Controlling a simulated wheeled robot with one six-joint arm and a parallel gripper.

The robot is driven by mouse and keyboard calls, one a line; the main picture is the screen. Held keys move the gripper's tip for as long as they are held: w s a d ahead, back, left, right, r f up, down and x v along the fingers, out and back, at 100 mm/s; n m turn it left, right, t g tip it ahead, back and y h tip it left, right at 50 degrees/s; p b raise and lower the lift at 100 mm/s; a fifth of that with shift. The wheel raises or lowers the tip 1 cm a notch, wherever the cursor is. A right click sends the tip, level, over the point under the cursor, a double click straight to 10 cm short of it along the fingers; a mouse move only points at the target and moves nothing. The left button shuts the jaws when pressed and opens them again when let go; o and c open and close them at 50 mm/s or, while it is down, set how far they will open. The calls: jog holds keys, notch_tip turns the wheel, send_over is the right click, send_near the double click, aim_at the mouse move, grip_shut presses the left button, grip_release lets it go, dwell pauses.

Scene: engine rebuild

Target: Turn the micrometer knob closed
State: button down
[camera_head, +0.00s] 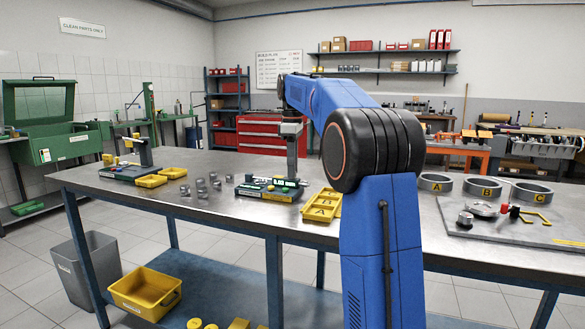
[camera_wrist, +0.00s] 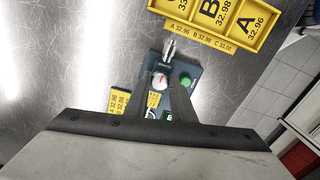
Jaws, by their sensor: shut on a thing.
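The micrometer bench unit (camera_head: 268,190) stands on the steel table below the end of my blue arm. In the wrist view its knob (camera_wrist: 160,80) shows as a pale round face with a red mark, near a silver spindle (camera_wrist: 169,48) and a green button (camera_wrist: 186,79). My gripper (camera_wrist: 164,88) points down at the unit, with its dark fingers on both sides of the knob and shut on it. The fingers and the gripper body hide part of the knob's sides and of the unit. The head view is too small to show the knob.
A yellow sorting tray (camera_wrist: 221,43) marked A, B and C lies close beside the unit. Small metal parts (camera_head: 201,187) and yellow bins (camera_head: 151,181) lie to the left. Rings (camera_head: 435,182) and a grey plate (camera_head: 520,226) are to the right.

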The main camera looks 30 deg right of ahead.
jog(key=c, duration=1.5)
grip_release()
jog(key=shift+r, duration=0.15)
notch_tip(320, 180, up, 12)
jog(key=shift+f, duration=0.1)
